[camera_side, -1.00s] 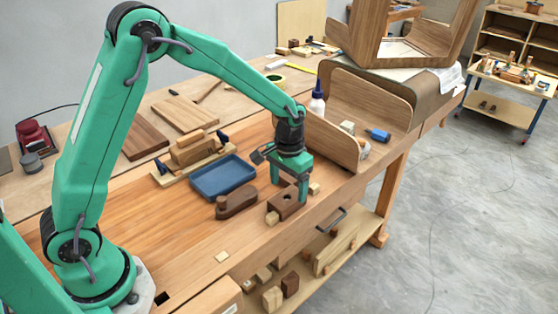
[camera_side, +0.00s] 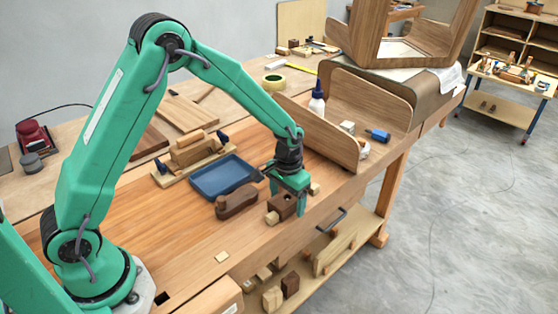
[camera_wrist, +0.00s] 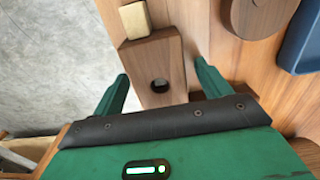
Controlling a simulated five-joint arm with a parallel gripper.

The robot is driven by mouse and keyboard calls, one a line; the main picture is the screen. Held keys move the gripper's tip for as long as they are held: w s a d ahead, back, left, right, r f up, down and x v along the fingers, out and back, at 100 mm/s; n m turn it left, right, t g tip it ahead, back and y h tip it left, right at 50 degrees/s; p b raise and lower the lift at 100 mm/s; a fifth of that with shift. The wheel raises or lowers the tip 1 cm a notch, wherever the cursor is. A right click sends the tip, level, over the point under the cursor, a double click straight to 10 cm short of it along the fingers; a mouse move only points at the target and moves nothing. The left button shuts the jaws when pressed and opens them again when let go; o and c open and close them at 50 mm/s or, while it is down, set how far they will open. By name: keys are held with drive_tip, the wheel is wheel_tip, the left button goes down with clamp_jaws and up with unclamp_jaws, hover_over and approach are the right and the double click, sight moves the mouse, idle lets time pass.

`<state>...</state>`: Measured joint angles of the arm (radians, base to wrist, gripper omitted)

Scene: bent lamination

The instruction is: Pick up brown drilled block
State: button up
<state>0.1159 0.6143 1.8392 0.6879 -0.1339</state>
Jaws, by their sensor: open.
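The brown drilled block (camera_side: 282,206) lies near the front edge of the bench, partly hidden by my gripper in the side view. In the wrist view the block (camera_wrist: 153,62) shows its round hole and sits between the two fingers. My gripper (camera_side: 288,206) is lowered around the block with its fingers apart. In the wrist view my gripper (camera_wrist: 160,82) is open, with one finger on each side of the block and visible gaps.
A small light wood piece (camera_side: 271,217) sits against the block's near end. A dark brown rounded wooden piece (camera_side: 237,201) and a blue tray (camera_side: 224,177) lie to the left. A bent wooden panel (camera_side: 325,137) stands behind on the right. The bench edge is close.

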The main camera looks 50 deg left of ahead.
sight(288, 200)
drive_tip(key=shift+c, duration=0.5)
drive_tip(key=c, duration=1)
drive_tip(key=shift+r, duration=0.15)
drive_tip(key=shift+r, duration=0.4)
wheel_tip(288, 200, up, 3)
drive_tip(key=shift+r, duration=0.2)
drive_tip(key=s+d+r, duration=0.6)
drive_tip(key=s+d, duration=0.1)
drive_tip(key=d, duration=0.2)
drive_tip(key=shift+d+r, duration=0.15)
drive_tip(key=shift+r, duration=0.15)
